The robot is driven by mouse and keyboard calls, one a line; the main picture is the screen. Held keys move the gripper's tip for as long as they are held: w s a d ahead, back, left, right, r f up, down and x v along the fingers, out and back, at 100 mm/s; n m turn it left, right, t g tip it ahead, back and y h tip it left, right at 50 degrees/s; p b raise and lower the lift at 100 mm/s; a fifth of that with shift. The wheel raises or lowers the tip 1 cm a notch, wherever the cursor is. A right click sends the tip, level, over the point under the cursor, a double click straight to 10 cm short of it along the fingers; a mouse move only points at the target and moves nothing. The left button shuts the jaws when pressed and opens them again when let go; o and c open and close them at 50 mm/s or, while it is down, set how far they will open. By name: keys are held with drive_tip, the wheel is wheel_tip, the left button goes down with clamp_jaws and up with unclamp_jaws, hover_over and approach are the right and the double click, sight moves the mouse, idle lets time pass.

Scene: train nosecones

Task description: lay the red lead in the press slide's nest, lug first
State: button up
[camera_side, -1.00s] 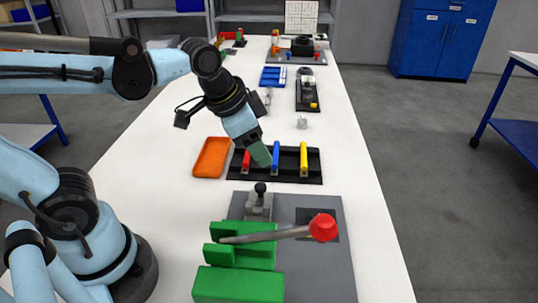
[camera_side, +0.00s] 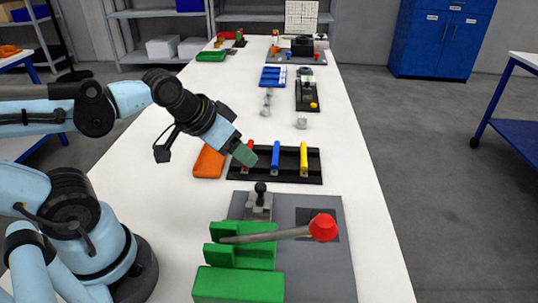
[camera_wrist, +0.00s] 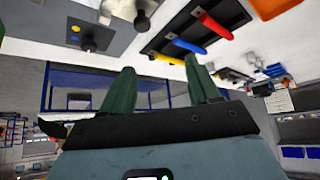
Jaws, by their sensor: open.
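The red lead (camera_side: 250,146) stands in a black rack (camera_side: 235,175), leftmost of three, partly hidden by my gripper (camera_side: 246,156). The red lead also shows in the wrist view (camera_wrist: 214,25), ahead of the fingers and apart from them. My gripper is open and empty, with its two green fingers spread in the wrist view (camera_wrist: 160,85). The press has a green body (camera_side: 240,285) and a grey lever with a red knob (camera_side: 323,228). A small grey block with a black knob (camera_side: 260,187) sits on its grey base plate (camera_side: 320,275); I cannot make out the nest.
A blue lead (camera_side: 276,155) and a yellow lead (camera_side: 303,157) stand to the right in the rack. An orange tray (camera_side: 208,162) lies left of it. Blue and black fixtures stand farther back. The white table (camera_side: 360,190) is clear right of the rack.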

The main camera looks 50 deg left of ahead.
idle(0.3)
drive_tip(key=shift+c, duration=1.1)
